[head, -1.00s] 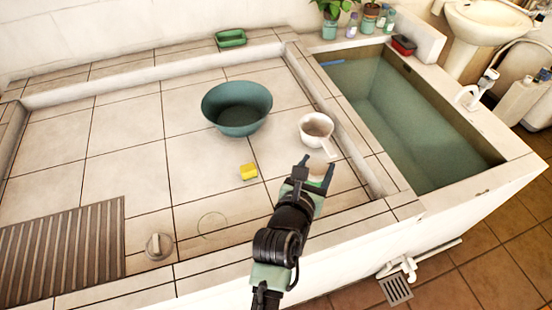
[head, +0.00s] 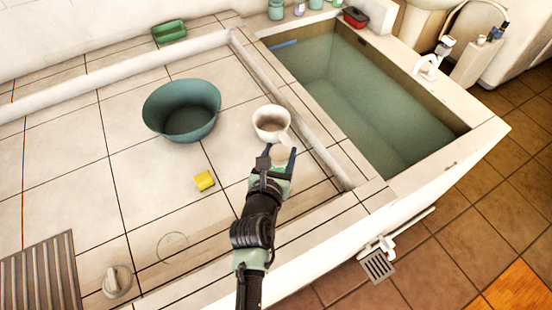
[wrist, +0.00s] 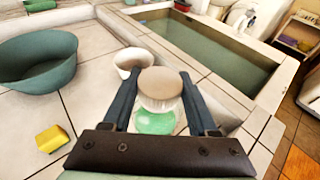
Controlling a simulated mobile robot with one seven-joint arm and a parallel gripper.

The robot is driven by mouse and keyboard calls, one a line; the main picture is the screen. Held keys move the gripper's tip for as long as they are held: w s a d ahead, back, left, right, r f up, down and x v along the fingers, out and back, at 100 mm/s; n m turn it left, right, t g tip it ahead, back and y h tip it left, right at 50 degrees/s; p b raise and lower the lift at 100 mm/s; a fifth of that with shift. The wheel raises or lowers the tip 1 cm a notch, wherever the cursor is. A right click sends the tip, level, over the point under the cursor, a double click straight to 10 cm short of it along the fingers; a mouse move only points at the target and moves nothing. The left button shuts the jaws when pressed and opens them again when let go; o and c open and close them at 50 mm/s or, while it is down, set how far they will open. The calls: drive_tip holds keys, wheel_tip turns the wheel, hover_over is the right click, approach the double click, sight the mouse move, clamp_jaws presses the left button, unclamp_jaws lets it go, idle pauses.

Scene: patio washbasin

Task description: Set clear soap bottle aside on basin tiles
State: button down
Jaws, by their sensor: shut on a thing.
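My gripper (head: 280,160) is over the right part of the tiled basin floor, just in front of the white dipper. In the wrist view its two fingers (wrist: 158,82) are shut on the clear soap bottle (wrist: 157,122), which has a round beige top and a see-through green body. The bottle stands between the fingers, and its lower end is hidden by the gripper's dark palm bar. In the head view the bottle is mostly hidden by the gripper. I cannot tell whether its base touches the basin tiles (head: 150,170).
The white dipper (head: 271,123) and a teal basin (head: 182,110) stand beyond the gripper. A yellow sponge (head: 204,181) lies to the left. A low ledge separates the tiles from the water tank (head: 370,95) at right. Bare tiles lie at left, before the slatted grate (head: 42,275).

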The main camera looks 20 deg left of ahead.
sight(277, 169)
drive_tip(key=shift+w+f+b, duration=0.1)
drive_tip(key=shift+f+b, duration=0.7)
drive_tip(key=shift+f, duration=0.95)
drive_tip(key=shift+f, duration=0.15)
drive_tip(key=shift+c, duration=0.9)
unclamp_jaws()
drive_tip(key=p+v, duration=0.1)
drive_tip(key=v, duration=1.1)
drive_tip(key=shift+r, duration=0.3)
